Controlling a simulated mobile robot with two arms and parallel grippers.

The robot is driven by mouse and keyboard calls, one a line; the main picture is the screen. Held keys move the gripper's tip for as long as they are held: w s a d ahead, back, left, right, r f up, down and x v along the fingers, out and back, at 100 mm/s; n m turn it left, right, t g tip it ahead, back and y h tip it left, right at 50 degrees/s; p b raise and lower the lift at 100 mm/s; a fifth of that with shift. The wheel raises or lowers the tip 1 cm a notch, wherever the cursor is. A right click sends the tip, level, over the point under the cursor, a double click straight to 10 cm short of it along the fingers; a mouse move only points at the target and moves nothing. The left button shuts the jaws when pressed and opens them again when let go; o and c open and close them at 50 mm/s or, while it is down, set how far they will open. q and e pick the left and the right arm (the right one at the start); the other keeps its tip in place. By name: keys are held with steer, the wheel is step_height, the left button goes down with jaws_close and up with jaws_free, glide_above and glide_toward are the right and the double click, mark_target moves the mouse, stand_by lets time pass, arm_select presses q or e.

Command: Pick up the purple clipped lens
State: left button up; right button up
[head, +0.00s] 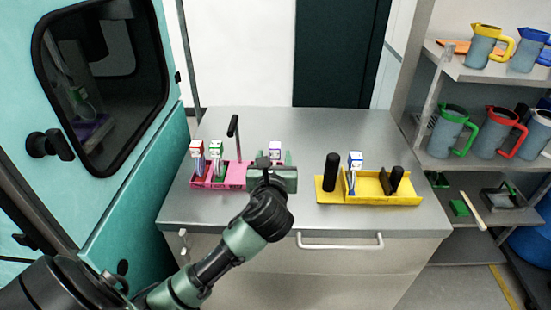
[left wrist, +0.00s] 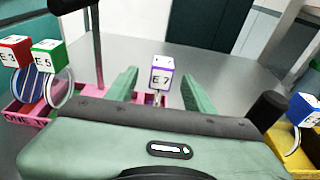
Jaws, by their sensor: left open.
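The purple clipped lens is the white cube with purple edges marked E 7 (left wrist: 161,77); its cube also shows in the head view (head: 275,147). My left gripper (head: 274,159) is open. In the left wrist view its two green fingers (left wrist: 158,80) stand to either side of the purple cube in the picture, with visible gaps. Whether the cube lies between the fingers or beyond them I cannot tell. The lens's lower part is hidden behind the gripper body. The pink holder (head: 232,182) shows beside and behind the gripper. My right gripper is not in view.
Red (head: 197,147) and green (head: 216,148) cube-topped lenses stand in the pink holder, near a black upright post (head: 236,140). A yellow holder (head: 385,200) with a blue cube (head: 355,159) stands to the right. The counter's (head: 345,125) back is clear.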

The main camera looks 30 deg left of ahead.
mark_target(275, 146)
arm_select(q)
steer(key=shift+w+a+r, duration=0.1)
steer(key=shift+w+a, duration=0.1)
steer(key=shift+w, duration=0.05)
steer(key=shift+w+a+p, duration=0.3)
steer(key=shift+w+a, duration=0.05)
steer(key=shift+w, duration=0.3)
steer(key=p+x, duration=0.1)
steer(key=x, duration=0.3)
steer(key=shift+d+r, duration=0.1)
steer(key=shift+w+a, duration=0.2)
steer(key=shift+w, duration=0.15)
steer(key=shift+w+f, duration=0.1)
steer(key=shift+f, duration=0.1)
jaws_close()
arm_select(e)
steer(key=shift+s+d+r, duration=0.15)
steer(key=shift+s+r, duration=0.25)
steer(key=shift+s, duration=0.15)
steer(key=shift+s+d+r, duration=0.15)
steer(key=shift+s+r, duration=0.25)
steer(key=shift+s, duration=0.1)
